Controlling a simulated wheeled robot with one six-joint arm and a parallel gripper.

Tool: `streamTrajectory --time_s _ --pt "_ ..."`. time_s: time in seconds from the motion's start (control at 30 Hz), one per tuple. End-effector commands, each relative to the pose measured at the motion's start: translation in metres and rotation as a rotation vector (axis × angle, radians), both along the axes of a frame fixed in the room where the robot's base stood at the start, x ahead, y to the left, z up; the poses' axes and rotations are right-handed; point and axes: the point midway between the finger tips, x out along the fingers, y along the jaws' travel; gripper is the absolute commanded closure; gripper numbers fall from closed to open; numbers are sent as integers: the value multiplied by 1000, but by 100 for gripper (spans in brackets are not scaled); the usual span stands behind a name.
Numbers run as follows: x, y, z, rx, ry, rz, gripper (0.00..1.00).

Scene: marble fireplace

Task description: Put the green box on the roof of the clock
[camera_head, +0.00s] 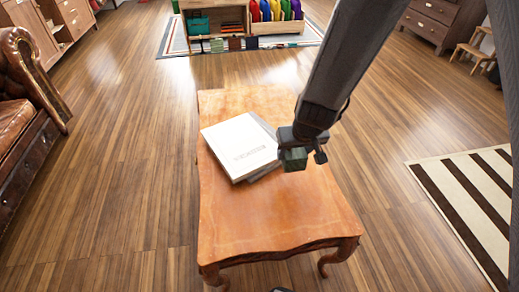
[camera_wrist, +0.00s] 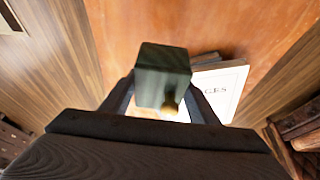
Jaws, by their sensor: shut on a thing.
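My gripper (camera_head: 305,157) is shut on a small dark green box (camera_head: 293,160) and holds it over the wooden table, beside the right edge of the books. In the wrist view the green box (camera_wrist: 162,75) sits between the two fingers, its top face towards the camera. A small tan part shows blurred below its front. Most of the box is hidden by my gripper in the head view. I see no clock in either view.
A white book (camera_head: 240,147) lies on a darker one on the orange-brown wooden table (camera_head: 270,215); the table's front half is bare. A brown leather sofa (camera_head: 25,95) stands left, a striped rug (camera_head: 465,195) right, and an open shelf (camera_head: 225,20) at the back.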

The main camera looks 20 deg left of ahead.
Motion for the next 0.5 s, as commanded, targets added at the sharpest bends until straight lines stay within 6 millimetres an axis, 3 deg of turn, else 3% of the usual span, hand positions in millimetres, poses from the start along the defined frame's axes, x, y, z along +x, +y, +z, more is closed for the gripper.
streamTrajectory --time_s 0.27,0.5 --pt "-2 12 -7 1 -2 19 76" --pt "-1 12 -29 0 -1 20 76"
